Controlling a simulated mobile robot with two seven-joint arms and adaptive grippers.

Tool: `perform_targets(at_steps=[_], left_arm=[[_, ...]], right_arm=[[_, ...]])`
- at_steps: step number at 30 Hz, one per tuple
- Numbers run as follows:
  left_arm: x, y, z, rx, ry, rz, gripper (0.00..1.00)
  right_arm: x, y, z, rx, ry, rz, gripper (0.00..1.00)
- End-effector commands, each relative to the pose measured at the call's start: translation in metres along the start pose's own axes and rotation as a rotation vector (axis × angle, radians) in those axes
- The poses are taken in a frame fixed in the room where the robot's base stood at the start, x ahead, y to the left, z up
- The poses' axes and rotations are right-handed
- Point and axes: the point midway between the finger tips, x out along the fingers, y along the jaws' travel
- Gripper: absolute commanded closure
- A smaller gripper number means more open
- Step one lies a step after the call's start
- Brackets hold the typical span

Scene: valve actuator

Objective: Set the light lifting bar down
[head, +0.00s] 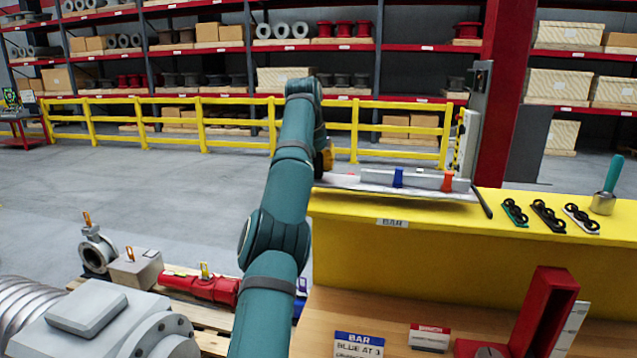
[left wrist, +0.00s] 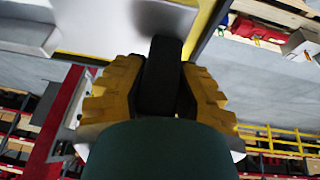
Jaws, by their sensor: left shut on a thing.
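My left gripper (head: 325,157) is at the bar's left end, mostly hidden behind my arm. In the left wrist view its yellow fingers (left wrist: 160,88) are closed around a dark upright piece (left wrist: 163,70), which seems to be the bar's grip. My right gripper is not in view.
A red bracket (head: 545,312) and signs (head: 358,344) are on the wooden surface in front. A yellow railing (head: 203,125) runs behind, with open floor before it.

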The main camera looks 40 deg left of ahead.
Motion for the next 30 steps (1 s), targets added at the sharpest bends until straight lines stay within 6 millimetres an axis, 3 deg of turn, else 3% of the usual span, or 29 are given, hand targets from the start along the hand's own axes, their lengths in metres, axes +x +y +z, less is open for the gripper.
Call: perform_targets(at_steps=[8, 16, 17, 18, 30], left_arm=[[0.030, -0.001, 0.010, 0.002, 0.001, 0.001, 1.00], [0.031, -0.001, 0.010, 0.003, 0.001, 0.002, 1.00], [0.032, -0.002, 0.011, 0.003, -0.002, 0.000, 0.64], [0.032, -0.002, 0.011, 0.003, -0.002, 0.000, 0.50], [0.027, -0.001, 0.010, 0.003, -0.001, 0.001, 0.47]], right_arm=[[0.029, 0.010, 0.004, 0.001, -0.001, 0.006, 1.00], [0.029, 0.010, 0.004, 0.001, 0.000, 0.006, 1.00], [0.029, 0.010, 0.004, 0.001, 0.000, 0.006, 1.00], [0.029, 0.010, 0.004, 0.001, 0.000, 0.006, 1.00], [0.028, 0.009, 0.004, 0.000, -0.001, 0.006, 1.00]])
